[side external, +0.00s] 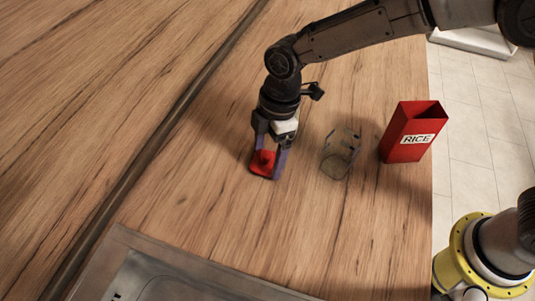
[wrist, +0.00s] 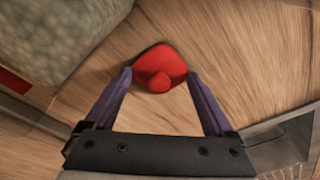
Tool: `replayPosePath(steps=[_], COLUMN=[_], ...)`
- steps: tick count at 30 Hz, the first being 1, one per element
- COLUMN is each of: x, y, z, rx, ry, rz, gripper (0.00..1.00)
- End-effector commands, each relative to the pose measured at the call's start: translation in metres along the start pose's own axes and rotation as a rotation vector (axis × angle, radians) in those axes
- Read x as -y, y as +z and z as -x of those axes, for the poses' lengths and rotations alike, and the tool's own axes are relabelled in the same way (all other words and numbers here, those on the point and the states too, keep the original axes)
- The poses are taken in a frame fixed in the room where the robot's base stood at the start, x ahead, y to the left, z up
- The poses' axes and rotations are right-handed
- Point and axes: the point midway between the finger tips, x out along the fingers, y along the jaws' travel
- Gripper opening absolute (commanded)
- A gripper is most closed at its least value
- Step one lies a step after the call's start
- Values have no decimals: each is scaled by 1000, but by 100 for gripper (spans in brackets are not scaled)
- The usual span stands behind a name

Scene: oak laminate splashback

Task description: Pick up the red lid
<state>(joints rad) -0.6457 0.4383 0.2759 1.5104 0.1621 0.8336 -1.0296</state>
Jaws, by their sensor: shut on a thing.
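The red lid (side external: 263,161) is a small flat piece with a rounded knob. It sits at the oak worktop, between the fingers of my gripper (side external: 267,170) in the side external view. In the wrist view the lid (wrist: 160,66) shows ahead between the two purple-grey fingertips (wrist: 160,75), knob facing the camera. My gripper points down and is shut on the lid, with its fingers at either side. Any gap under the lid is too small to tell.
A clear glass container (side external: 341,153) stands just right of my gripper, and a red open box marked RICE (side external: 408,135) stands further right near the worktop edge. A metal sink (side external: 170,270) lies at the front. The worktop left of the lid is clear.

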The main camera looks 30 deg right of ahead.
Motion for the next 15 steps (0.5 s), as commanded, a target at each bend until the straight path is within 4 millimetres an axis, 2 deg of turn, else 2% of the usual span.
replayPosePath(steps=[5, 8, 15], x=[-1, -1, 32], y=[-3, -5, 14], z=[15, 30, 85], rx=[-2, -4, -5], ry=[4, 6, 6], rz=[1, 2, 0], gripper=[36, 36, 36])
